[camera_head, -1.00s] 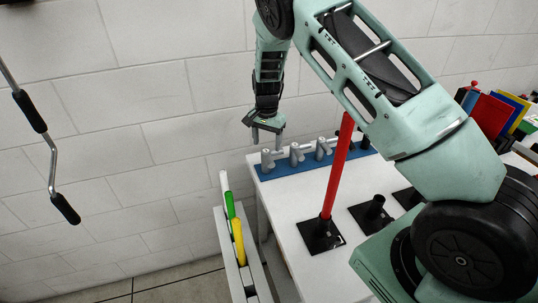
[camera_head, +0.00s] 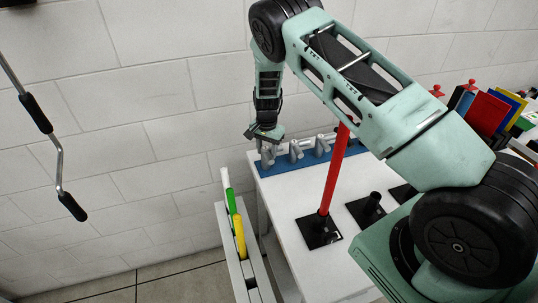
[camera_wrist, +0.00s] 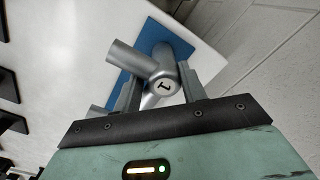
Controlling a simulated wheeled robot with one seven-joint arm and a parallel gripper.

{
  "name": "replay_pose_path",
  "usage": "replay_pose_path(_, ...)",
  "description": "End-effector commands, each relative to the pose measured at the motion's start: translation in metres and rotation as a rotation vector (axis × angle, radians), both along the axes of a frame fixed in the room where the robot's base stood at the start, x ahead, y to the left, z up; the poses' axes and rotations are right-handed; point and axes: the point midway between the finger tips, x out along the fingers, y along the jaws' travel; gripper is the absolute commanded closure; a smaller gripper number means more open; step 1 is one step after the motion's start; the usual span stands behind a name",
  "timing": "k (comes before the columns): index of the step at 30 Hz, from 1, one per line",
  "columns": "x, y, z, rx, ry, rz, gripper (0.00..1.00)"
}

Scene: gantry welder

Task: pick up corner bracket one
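Corner bracket one (camera_wrist: 163,82) is a grey pipe-like fitting with a dark "1" mark on its end. In the wrist view it sits between the two fingers of my gripper (camera_wrist: 160,88), which stand apart on either side of it. It rests at the left end of a blue strip (camera_head: 300,161), and in the head view the bracket (camera_head: 267,157) is partly hidden under my gripper (camera_head: 264,144). I see no clear finger contact on the bracket.
More grey brackets (camera_head: 296,151) stand along the strip to the right. A red pole (camera_head: 334,172) rises from a black base on the white table (camera_head: 287,205). Left of the table, a narrow rack (camera_head: 232,252) holds green and yellow bars. A wall is close behind.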

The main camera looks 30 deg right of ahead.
Motion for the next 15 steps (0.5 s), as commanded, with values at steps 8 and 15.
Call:
replay_pose_path(8, 0.000, 0.000, 0.000, 0.000, 0.000, 0.000, 0.89)
replay_pose_path(15, 0.001, 0.000, 0.017, 0.000, -0.004, 0.002, 0.89)
